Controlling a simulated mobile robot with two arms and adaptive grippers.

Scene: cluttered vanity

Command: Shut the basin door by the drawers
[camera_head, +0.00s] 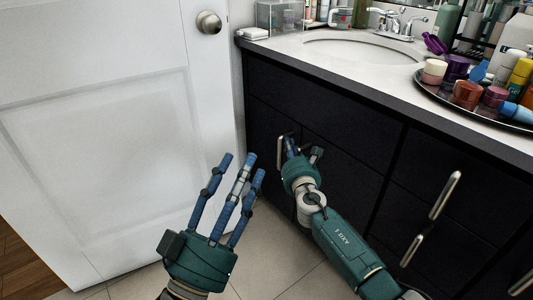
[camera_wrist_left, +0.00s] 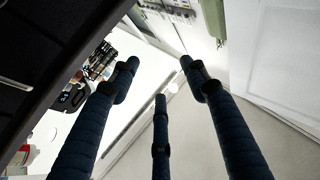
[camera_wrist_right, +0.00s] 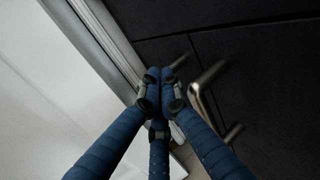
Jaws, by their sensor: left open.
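The black basin cabinet (camera_head: 262,88) stands under the sink, with drawers (camera_head: 435,170) to its right. The basin door by the drawers (camera_head: 350,150) is black and looks flush or nearly so; I cannot tell whether a small gap remains. My right gripper (camera_head: 290,146) is in front of the cabinet doors near the left door's metal handle (camera_head: 281,148). In the right wrist view its fingers (camera_wrist_right: 160,80) are drawn together beside a metal handle (camera_wrist_right: 200,92), with no object seen between them. My left gripper (camera_head: 240,170) is open and empty, in front of the white room door.
The white room door (camera_head: 100,130) with a round knob (camera_head: 208,22) stands at the left. The countertop (camera_head: 290,45) holds a basin (camera_head: 360,50) and a crowded cosmetics tray (camera_head: 421,92). Drawer handles (camera_head: 445,195) stick out at the right. Tiled floor (camera_head: 265,270) is below.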

